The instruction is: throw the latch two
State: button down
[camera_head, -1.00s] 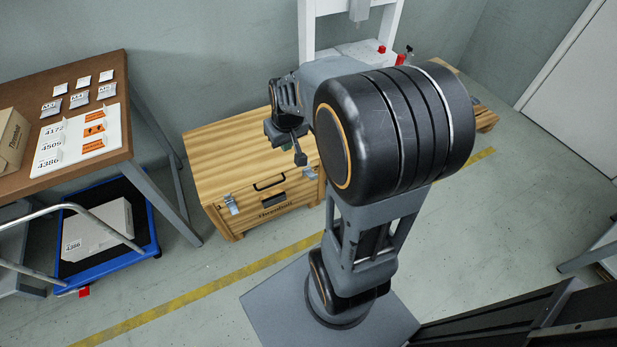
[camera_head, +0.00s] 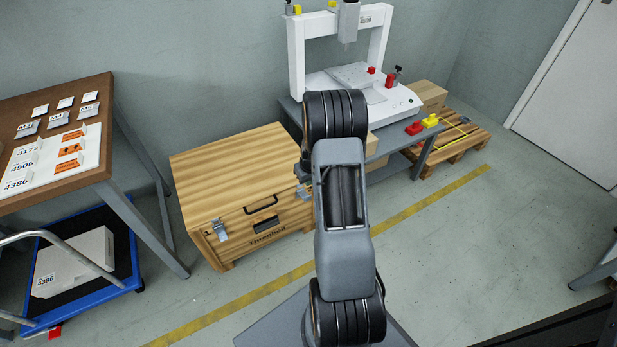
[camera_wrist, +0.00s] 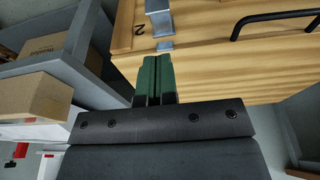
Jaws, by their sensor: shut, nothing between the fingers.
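The wooden crate (camera_head: 240,165) stands on the floor with its lid down. Its front also fills the upper part of the wrist view (camera_wrist: 210,62). Latch two (camera_wrist: 160,22), a grey metal fitting beside a printed "2" (camera_wrist: 139,30), is on the crate front, with a small metal piece (camera_wrist: 166,44) close to it. My gripper (camera_wrist: 156,60) has green fingers shut together and empty. Their tips are just below the small metal piece in the picture; I cannot tell whether they touch. In the head view my arm hides the gripper and part of the crate's right end.
The other latch (camera_head: 219,230) is at the crate's left front, with a black handle (camera_head: 262,204) between. A grey bench (camera_head: 402,140) with a white gantry machine (camera_head: 296,55) stands close on the crate's right. A brown table (camera_head: 60,190) stands left. The floor in front is clear.

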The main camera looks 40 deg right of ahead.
jog(key=b, duration=0.2)
send_near(304, 194)
jog(key=f, duration=0.1)
jog(key=s+f, duration=0.1)
jog(key=f, duration=0.1)
jog(key=shift+a, duration=0.15)
jog(key=shift+s+f, duration=0.2)
jog(key=shift+f, duration=0.5)
